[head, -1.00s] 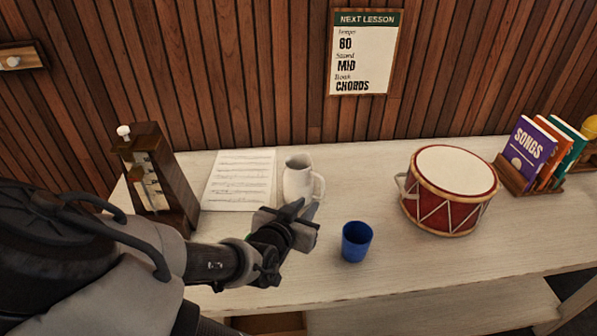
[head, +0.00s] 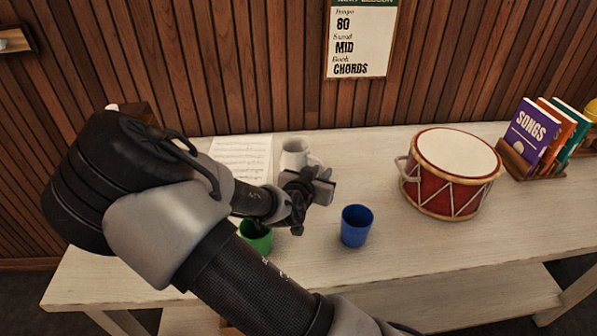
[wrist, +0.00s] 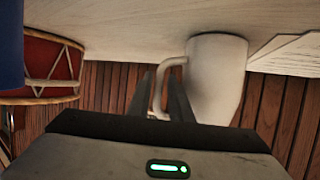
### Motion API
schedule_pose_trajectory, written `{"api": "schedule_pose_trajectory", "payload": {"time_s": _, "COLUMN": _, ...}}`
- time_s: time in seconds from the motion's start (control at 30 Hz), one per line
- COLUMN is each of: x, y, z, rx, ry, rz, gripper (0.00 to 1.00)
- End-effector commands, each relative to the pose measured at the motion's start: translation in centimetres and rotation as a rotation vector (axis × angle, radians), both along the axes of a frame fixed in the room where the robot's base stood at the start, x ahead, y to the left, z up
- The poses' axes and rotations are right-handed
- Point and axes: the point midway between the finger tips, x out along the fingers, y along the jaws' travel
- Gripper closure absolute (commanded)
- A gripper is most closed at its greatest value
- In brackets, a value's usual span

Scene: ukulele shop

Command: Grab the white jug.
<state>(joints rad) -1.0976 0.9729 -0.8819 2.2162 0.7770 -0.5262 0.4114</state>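The white jug (head: 294,152) stands upright on the table in the head view, behind my gripper (head: 314,184), which hides its lower part. In the wrist view, which looks upside down, the jug (wrist: 217,75) is just beyond my fingers (wrist: 163,98), with its handle on the left side. The two fingers are apart, and part of the handle shows in the gap between them. I see no finger closed on the handle; how deep it sits between them I cannot tell.
A blue cup (head: 356,226) stands right of my gripper, and a green cup (head: 257,240) stands partly under my arm. A red drum (head: 449,175) and a book rack (head: 531,170) are farther right. Sheet music (head: 243,158) lies left of the jug.

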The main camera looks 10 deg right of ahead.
Motion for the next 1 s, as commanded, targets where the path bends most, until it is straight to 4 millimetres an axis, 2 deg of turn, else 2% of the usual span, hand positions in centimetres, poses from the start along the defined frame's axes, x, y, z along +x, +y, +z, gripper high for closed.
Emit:
{"api": "schedule_pose_trajectory", "payload": {"time_s": 0.1, "x": 1.5, "y": -1.2, "z": -1.0, "rx": -0.001, "ry": -0.001, "rz": -0.004, "gripper": 0.81}}
{"api": "schedule_pose_trajectory", "payload": {"time_s": 0.3, "x": 2.9, "y": -1.8, "z": -1.5, "rx": 0.0, "ry": -0.001, "rz": -0.001, "gripper": 0.81}}
{"api": "schedule_pose_trajectory", "payload": {"time_s": 0.5, "x": 2.9, "y": -1.8, "z": -1.5, "rx": 0.0, "ry": -0.001, "rz": -0.001, "gripper": 0.81}}
{"api": "schedule_pose_trajectory", "payload": {"time_s": 0.63, "x": 2.9, "y": -1.8, "z": -1.5, "rx": 0.0, "ry": -0.001, "rz": -0.001, "gripper": 1.0}}
{"api": "schedule_pose_trajectory", "payload": {"time_s": 1.0, "x": 2.8, "y": -1.8, "z": -1.5, "rx": 0.0, "ry": 0.0, "rz": -0.001, "gripper": 1.0}}
